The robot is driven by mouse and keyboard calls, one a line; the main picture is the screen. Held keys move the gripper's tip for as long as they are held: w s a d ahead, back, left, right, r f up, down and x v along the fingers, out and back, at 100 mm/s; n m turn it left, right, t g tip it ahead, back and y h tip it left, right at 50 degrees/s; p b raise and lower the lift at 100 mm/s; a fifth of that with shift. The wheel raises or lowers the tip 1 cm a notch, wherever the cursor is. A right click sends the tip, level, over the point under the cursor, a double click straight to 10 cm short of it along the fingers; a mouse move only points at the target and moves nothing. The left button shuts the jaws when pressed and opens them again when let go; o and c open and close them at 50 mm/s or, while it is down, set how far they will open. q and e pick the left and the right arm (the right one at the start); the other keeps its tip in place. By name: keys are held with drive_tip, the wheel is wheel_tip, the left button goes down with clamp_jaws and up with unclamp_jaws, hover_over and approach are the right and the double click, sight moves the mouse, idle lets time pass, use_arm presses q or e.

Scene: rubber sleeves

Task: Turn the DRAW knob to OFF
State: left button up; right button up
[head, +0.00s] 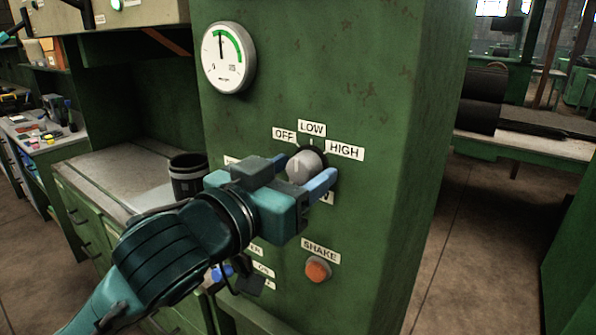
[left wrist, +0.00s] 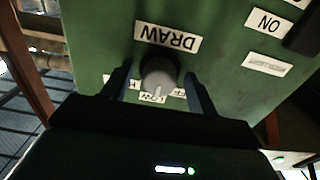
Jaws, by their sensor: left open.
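The DRAW knob (head: 304,166) is a round grey knob on the front of a green cabinet. Labels OFF (head: 284,136), LOW (head: 312,128) and HIGH (head: 345,152) sit around its top. In the left wrist view the knob (left wrist: 158,76) appears upside down, with the DRAW label (left wrist: 168,38) above it. Its light pointer line seems to face the LOW label. My left gripper (head: 308,174) is open, with one finger on each side of the knob; whether they touch it I cannot tell. The gripper hides part of the DRAW label in the head view. My right gripper is not in view.
An orange SHAKE button (head: 318,269) sits below the knob, and a white gauge (head: 229,57) above left. A dark cup (head: 188,177) stands on the bench (head: 115,168) behind my arm. An ON label (left wrist: 269,22) and dark part are beside the knob. Floor is clear at right.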

use_arm(q)
drive_tip(key=shift+c, duration=0.5)
drive_tip(key=c, duration=0.9)
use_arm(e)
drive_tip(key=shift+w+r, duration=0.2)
